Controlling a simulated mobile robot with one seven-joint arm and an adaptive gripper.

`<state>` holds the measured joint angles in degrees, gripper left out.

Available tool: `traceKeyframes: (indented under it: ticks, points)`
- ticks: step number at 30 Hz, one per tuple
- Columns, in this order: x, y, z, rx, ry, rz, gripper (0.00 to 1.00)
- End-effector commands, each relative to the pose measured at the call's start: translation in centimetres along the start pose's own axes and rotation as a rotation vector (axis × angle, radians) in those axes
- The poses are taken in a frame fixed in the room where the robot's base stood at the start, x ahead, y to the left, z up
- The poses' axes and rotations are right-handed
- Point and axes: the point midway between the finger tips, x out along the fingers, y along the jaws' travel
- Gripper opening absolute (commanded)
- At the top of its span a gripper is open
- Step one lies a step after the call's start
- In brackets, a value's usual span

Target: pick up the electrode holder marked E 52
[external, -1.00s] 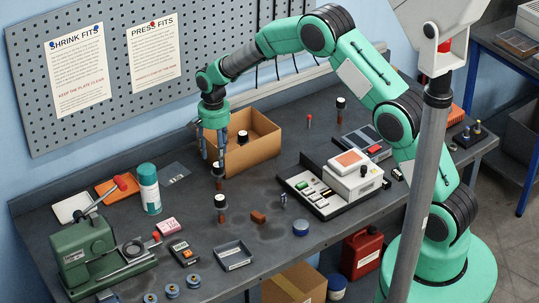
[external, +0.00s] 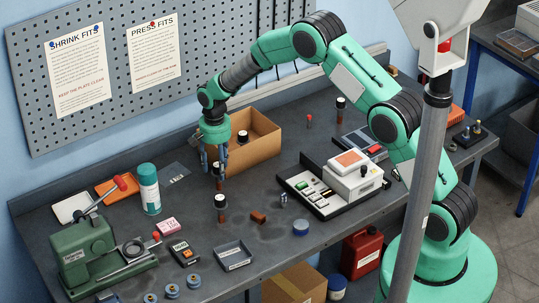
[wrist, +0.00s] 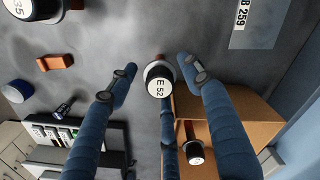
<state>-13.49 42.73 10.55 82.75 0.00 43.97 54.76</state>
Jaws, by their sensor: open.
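The electrode holder marked E 52 (wrist: 160,82) shows in the wrist view as a white-topped black cap, with its body below mostly hidden. In the external view it stands upright on the bench, and its brown lower part (external: 219,185) shows below my fingers. My gripper (external: 217,164) points down over it and is open. In the wrist view the blue fingers of my gripper (wrist: 155,72) are spread around the cap, with visible gaps on the left and right. I cannot tell whether the lower finger touches it.
Another holder (external: 221,203) stands close in front. A cardboard box (external: 262,150) is close behind on the right, with a holder (wrist: 195,150) at it. A brown block (external: 258,217) and a black-and-white device (external: 345,182) lie to the right. A spray can (external: 149,190) stands left.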

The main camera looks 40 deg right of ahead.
Motion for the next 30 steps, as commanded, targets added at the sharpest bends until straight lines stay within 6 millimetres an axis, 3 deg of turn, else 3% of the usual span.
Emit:
traceKeyframes:
  ticks: [10, 28, 30]
  points:
    - [3.5, 0.1, -0.1, 0.0, 0.0, 0.0, 0.5]
    - [3.8, 0.1, -0.1, 0.0, 0.0, 0.0, 0.5]
    - [3.8, 0.1, -0.1, 0.0, 0.0, 0.0, 0.38]
